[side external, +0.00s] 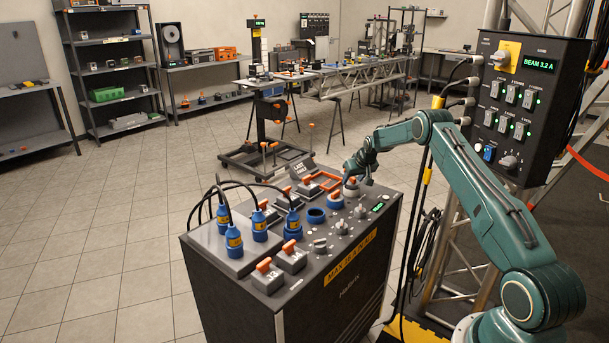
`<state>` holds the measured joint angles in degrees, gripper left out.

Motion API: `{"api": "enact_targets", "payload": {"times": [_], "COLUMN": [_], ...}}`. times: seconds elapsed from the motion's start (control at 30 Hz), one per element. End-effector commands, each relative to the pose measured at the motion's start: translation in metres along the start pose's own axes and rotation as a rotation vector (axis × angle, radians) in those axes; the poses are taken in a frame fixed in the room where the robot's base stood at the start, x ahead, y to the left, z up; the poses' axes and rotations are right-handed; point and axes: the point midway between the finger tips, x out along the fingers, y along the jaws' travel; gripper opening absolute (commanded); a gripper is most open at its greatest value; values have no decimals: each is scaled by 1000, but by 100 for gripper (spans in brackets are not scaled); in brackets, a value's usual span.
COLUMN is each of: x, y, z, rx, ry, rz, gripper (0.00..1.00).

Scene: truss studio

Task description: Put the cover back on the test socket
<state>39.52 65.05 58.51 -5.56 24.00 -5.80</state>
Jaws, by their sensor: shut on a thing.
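My gripper (354,178) is low over the right rear of the dark control cabinet's top. It is shut on a small piece that looks like the cover; the gripper and its small size hide most of it. Just below the fingertips is a pale round fitting (351,190) with some orange on it. I cannot tell whether the held piece touches this fitting or where one ends and the other begins. A blue round socket (335,203) stands to its left, and an open blue ring socket (316,215) lies farther left. Which one is the test socket is not clear.
Blue plugs (233,241) with black cables stand upright at the cabinet's left. Orange-handled switches (292,255) and an orange frame (325,180) stick up nearby. Small knobs line the cabinet's right front. A breaker panel (522,105) hangs on the truss behind my arm.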

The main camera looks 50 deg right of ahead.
Motion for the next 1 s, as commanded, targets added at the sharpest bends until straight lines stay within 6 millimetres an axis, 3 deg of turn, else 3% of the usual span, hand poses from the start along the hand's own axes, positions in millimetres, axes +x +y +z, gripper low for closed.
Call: {"api": "enact_targets", "payload": {"times": [0.87,0.9,1.0], "x": [11,10,11], "y": [0,0,0], "z": [7,7,7], "rx": [0,0,0], "ry": [1,1,0], "rz": [0,0,0], "gripper": [28,55,75]}}
